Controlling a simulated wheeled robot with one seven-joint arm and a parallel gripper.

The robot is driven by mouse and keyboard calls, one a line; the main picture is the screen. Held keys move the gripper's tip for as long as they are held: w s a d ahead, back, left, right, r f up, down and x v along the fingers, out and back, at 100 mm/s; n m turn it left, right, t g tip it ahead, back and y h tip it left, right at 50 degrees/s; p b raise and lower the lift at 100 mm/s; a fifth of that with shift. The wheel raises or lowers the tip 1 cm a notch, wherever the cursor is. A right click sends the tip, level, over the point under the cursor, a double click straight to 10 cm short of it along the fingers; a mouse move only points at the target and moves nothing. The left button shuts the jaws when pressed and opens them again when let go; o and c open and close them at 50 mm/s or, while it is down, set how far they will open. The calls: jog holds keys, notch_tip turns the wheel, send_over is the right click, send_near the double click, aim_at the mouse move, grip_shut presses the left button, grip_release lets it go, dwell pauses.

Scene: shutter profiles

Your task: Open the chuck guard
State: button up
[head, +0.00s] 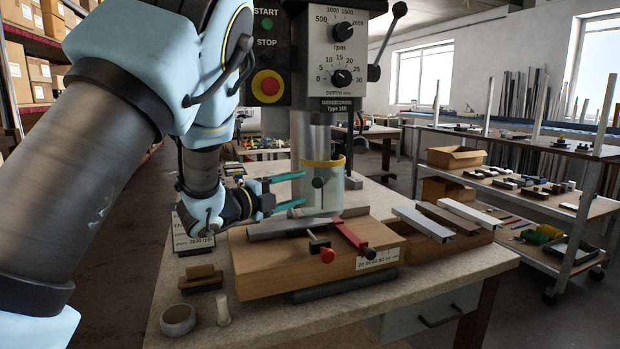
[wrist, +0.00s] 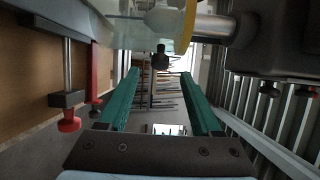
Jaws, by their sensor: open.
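The chuck guard (head: 334,196) is a clear cylinder with a yellow rim, hanging around the drill press spindle above the wooden block. A small dark knob (head: 318,183) sticks out from its front. In the wrist view, the guard (wrist: 140,32) fills the top, its yellow rim to the right, and the knob (wrist: 160,59) shows just beyond the fingertips. My gripper (head: 303,188) is open, with teal fingers pointing at the guard from the left, at about knob height. In the wrist view, my gripper (wrist: 160,76) has nothing between its fingers. I cannot tell whether a finger touches the knob.
A wooden block (head: 278,268) under the guard carries a grey profile (head: 290,228), a red clamp arm (head: 350,236) and a red-tipped screw. Several profiles (head: 450,218) lie to the right. The drill head (head: 340,60) stands above.

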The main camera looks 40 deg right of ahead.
aim_at(315, 184)
jog(key=d+p, duration=0.2)
jog(key=d, duration=0.5)
jog(key=shift+d+p, duration=0.25)
jog(key=shift+p, duration=0.05)
jog(key=shift+c, duration=0.3)
grip_shut()
dwell(0.8)
